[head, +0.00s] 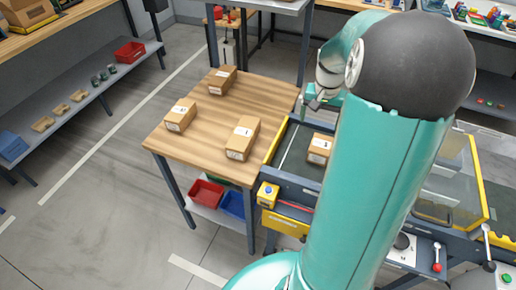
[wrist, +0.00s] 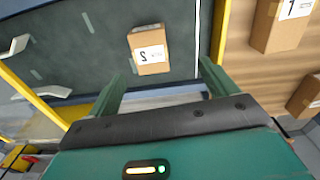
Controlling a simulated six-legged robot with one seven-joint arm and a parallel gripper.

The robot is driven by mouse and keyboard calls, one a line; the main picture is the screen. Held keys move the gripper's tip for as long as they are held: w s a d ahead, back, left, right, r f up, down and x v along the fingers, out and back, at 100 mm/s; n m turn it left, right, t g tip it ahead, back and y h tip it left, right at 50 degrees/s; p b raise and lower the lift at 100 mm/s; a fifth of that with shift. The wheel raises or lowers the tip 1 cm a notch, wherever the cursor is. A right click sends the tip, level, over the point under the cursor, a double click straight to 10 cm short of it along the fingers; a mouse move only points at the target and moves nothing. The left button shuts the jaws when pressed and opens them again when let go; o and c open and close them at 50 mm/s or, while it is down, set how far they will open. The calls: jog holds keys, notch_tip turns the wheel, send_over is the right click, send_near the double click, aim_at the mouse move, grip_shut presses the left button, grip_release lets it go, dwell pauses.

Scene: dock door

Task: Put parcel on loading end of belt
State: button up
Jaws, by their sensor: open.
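A small brown parcel (head: 319,148) with a white label lies on the dark belt (head: 298,150), at the end beside the wooden table. In the wrist view the same parcel (wrist: 149,49) lies flat on the belt (wrist: 85,45), its label reading like an upside-down 2. My gripper (wrist: 163,78) is open and empty. The parcel lies beyond the fingertips and between their lines, apart from them. In the head view my gripper (head: 312,97) is partly hidden by my arm, above the belt's end near the table edge.
The wooden table (head: 200,150) holds three more parcels: one at the back (head: 222,80), one at left (head: 180,115) and one near the belt (head: 242,138). A yellow rail (head: 276,140) edges the belt. Red (head: 206,193) and blue bins (head: 232,204) sit below. Floor at left is clear.

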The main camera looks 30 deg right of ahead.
jog(key=s+a+r+n+t+h, duration=0.1)
jog(key=a+r+n, duration=0.3)
jog(key=a, duration=0.5)
jog(key=s+a+r+n+t, duration=0.1)
jog(key=s+a+r+t, duration=0.1)
jog(key=a+r, duration=0.55)
jog(key=s+a+n+t, duration=0.1)
jog(key=s+a+n, duration=0.1)
jog(key=s+a, duration=0.2)
jog(key=s+a+r+n+t+y, duration=0.1)
jog(key=s+a, duration=0.3)
jog(key=a, duration=0.6)
jog(key=shift+s+n, duration=0.3)
jog(key=shift+n, duration=0.5)
jog(key=shift+a, duration=0.1)
jog(key=c, duration=1)
jog(key=shift+d, duration=0.25)
jog(key=shift+c, duration=0.4)
